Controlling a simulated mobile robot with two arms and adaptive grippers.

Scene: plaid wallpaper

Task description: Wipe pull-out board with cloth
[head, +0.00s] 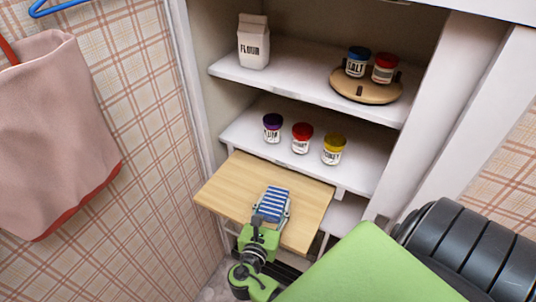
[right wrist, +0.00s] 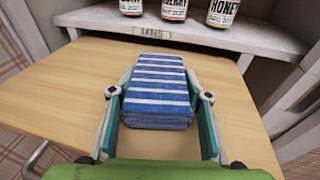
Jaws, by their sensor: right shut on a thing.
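The pull-out board (head: 228,184) is a light wooden board sticking out below the lower shelf, and it fills much of the right wrist view (right wrist: 60,95). The cloth (head: 273,203) is folded, blue with white stripes, and lies over the middle of the board. In the right wrist view the cloth (right wrist: 158,90) sits between the two fingers of my right gripper (right wrist: 158,118). My right gripper (head: 268,217) is shut on the cloth in the head view, low over the board. I cannot tell whether the cloth touches the wood. My left gripper is not in view.
Purple-, red- and yellow-lidded jars (head: 302,138) stand on the lower shelf (head: 245,128) behind the board. A flour carton (head: 253,42) and a round turntable (head: 366,90) with two jars are on the upper shelf.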

